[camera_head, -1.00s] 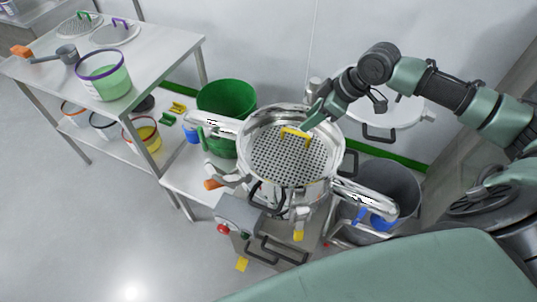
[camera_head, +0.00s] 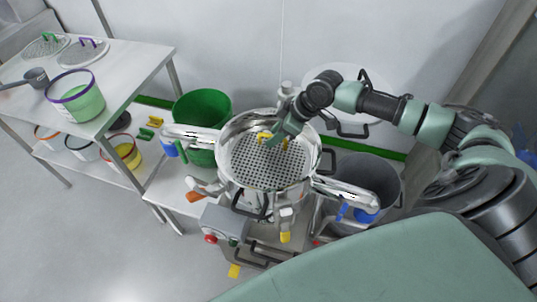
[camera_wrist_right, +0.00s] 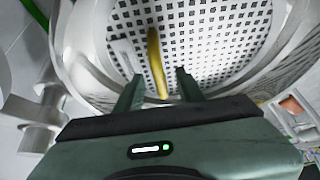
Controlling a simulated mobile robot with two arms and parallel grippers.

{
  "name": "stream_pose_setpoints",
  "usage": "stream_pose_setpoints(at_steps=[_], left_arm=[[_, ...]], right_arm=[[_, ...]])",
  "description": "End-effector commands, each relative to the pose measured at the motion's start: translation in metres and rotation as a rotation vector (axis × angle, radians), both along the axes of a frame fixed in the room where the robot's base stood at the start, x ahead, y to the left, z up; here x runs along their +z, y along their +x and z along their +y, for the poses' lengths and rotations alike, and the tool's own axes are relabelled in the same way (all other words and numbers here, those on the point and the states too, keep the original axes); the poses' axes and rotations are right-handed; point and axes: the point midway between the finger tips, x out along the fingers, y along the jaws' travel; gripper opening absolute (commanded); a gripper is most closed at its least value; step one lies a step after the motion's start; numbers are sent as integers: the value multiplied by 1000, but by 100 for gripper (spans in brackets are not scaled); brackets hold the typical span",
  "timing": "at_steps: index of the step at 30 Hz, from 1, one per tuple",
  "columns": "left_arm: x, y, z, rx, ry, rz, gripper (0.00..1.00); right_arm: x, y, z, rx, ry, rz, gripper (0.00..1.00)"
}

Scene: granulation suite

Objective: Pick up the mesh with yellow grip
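The mesh (camera_head: 262,165) is a round perforated metal disc lying inside the steel bowl of the machine (camera_head: 226,128). Its yellow grip (camera_head: 264,137) stands near the far side of the mesh. My right gripper (camera_head: 285,138) is over the mesh at the grip, partly covering it. In the right wrist view, the yellow grip (camera_wrist_right: 155,58) runs up between the two open fingers of my right gripper (camera_wrist_right: 154,82), with gaps on both sides. The mesh (camera_wrist_right: 200,40) fills the background there. My left gripper is not in view.
A steel table (camera_head: 130,75) at left holds a purple-rimmed bucket (camera_head: 78,98) and two other meshes with green and purple grips. A green bin (camera_head: 203,105) stands behind the machine, a grey bin (camera_head: 372,178) to its right. The bowl's raised rim surrounds the mesh.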

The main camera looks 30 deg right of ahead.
Motion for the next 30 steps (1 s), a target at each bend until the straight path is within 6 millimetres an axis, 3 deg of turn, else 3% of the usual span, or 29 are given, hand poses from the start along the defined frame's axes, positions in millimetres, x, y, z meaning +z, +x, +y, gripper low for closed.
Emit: stream_pose_setpoints(at_steps=[1,4,30], left_arm=[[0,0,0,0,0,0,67],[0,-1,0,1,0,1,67],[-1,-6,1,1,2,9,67]], right_arm=[[0,0,0,0,0,0,27],[0,0,0,0,0,0,0],[1,0,0,0,0,0,0]])
